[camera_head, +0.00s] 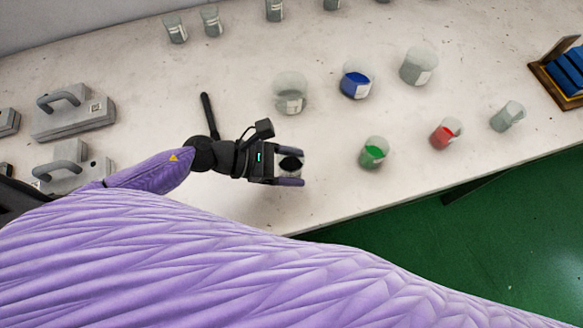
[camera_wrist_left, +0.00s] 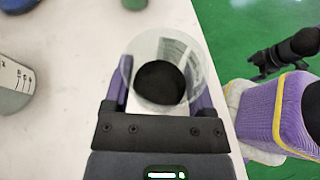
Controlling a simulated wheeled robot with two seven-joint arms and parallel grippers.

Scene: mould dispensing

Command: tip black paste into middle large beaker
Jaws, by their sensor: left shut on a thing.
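My left gripper (camera_head: 290,168) is shut on a small clear beaker with black paste (camera_head: 290,164) in it. It holds the beaker near the table's front edge, left of the green beaker. In the left wrist view the beaker (camera_wrist_left: 191,59) sits between the two fingers, with the round black paste inside it. The middle large beaker (camera_head: 355,81) stands in the row behind and holds blue paste. It is up and to the right of my left gripper, apart from it. Black parts of my right arm show at the right of the left wrist view; its fingers cannot be made out.
Large clear beakers stand left (camera_head: 289,93) and right (camera_head: 418,67) of the blue one. Small green (camera_head: 374,153), red (camera_head: 446,133) and clear (camera_head: 507,116) beakers stand nearer the front edge. Handled grey blocks (camera_head: 73,113) are at left. A blue-filled rack (camera_head: 548,86) is at right.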

